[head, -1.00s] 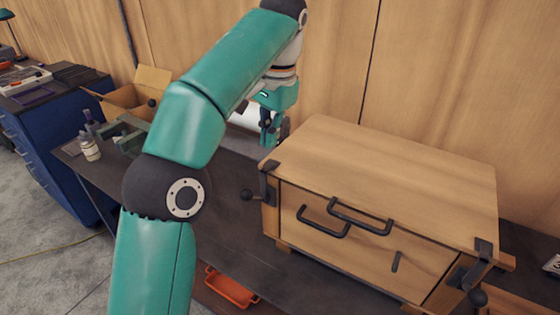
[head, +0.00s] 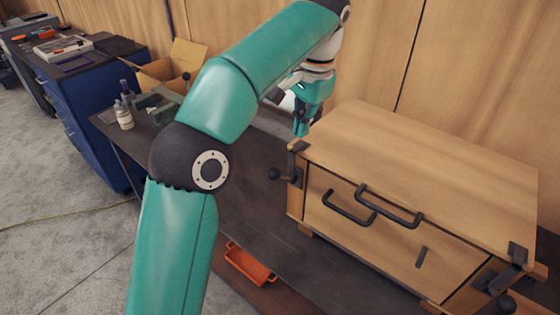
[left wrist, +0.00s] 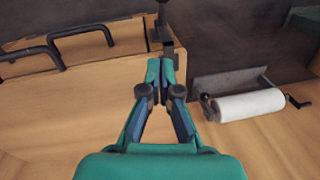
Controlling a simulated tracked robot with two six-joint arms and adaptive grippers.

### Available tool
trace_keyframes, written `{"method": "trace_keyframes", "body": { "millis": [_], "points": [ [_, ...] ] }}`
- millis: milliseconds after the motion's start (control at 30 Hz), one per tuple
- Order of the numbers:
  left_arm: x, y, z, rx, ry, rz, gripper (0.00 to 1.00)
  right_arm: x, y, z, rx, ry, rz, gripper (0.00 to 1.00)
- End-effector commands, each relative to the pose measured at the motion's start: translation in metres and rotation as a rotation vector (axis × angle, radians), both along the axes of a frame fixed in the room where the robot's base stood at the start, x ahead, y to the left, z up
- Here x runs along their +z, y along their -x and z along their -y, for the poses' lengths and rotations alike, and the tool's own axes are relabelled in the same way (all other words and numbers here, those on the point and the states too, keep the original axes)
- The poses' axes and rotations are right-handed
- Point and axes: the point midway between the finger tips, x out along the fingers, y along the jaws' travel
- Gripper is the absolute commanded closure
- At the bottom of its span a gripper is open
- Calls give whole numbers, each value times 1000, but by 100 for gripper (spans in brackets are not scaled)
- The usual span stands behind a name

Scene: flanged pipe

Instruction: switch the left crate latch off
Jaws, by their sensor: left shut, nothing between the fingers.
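The wooden crate (head: 430,180) stands on the dark bench. Its left latch (head: 285,175) is a black lever with a round knob at the front left corner, the knob sticking out to the left. In the left wrist view the latch (left wrist: 163,32) shows at the top, beyond the fingertips. My left gripper (head: 301,130) points down by the left end of the lid, close to the corner bracket. It also shows in the left wrist view (left wrist: 160,75), its fingers shut and empty. I cannot tell whether it touches the crate. My right gripper is not in view.
The crate front has black handles (head: 390,207), and a right latch (head: 498,288) sits at its other end. A white roll with a crank (left wrist: 250,104) lies beside the crate. Bottles (head: 123,115) and an open cardboard box (head: 168,68) stand farther left. An orange tray (head: 250,263) sits lower down.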

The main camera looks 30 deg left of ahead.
Motion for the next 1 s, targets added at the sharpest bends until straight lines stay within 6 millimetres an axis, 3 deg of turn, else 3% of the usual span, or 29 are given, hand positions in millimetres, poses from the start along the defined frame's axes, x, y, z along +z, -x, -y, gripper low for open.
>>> {"method": "trace_keyframes", "body": {
  "millis": [33, 300, 600, 1000],
  "points": [
    [-20, 1, -3, 2, 0, -6, 100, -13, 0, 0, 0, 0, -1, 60],
    [-71, 2, -11, 2, 1, -3, 100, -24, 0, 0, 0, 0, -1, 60],
    [-89, 22, -18, 3, 2, -2, 100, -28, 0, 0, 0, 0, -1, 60],
    [-93, 26, -19, 2, 1, -2, 100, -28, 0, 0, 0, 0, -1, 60]
  ]
}}
